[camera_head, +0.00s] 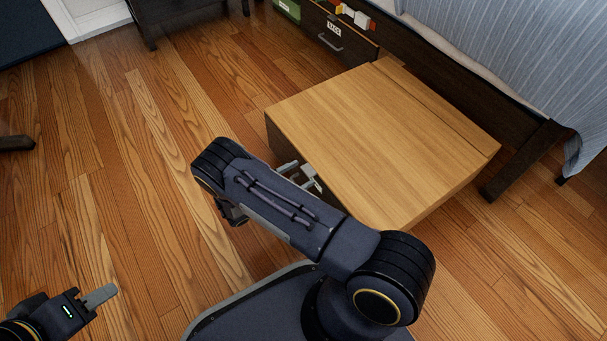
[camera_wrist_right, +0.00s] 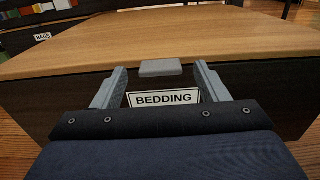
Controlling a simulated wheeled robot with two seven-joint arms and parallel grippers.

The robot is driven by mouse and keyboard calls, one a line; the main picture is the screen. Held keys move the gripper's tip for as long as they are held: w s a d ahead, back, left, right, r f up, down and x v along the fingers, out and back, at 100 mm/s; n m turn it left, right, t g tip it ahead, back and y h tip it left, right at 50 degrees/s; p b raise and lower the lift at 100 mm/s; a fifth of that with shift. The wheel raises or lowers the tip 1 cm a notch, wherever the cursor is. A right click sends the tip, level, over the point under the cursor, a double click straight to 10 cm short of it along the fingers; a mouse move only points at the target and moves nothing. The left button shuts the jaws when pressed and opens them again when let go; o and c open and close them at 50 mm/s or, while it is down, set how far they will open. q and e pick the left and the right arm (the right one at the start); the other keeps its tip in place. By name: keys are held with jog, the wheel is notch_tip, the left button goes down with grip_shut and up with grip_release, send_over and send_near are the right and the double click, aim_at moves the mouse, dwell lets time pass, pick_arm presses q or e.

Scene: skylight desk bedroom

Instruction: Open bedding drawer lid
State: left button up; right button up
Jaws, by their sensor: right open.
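The bedding drawer is a low box with a light wooden lid (camera_head: 375,130) and dark sides, beside the bed. The lid lies flat and closed; it also shows in the right wrist view (camera_wrist_right: 190,38). A small grey tab (camera_wrist_right: 160,67) sits at its front edge, above a white "BEDDING" label (camera_wrist_right: 163,98) on the dark front. My right gripper (camera_wrist_right: 160,80) is open at the front, its fingers to either side of the tab and label, with nothing between them clearly gripped. In the head view my arm partly hides it. My left gripper (camera_head: 100,297) is low at the left, far from the box; only one finger shows clearly.
The bed (camera_head: 500,60) with a grey-blue cover stands behind the box, its dark leg (camera_head: 520,165) close to the box's right corner. Another dark drawer (camera_head: 325,32) with a handle and small items is at the back. Wooden floor (camera_head: 110,150) at left is clear.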

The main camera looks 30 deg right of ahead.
jog(key=shift+w+d, duration=0.1)
jog(key=shift+d, duration=0.95)
jog(key=shift+c, duration=0.2)
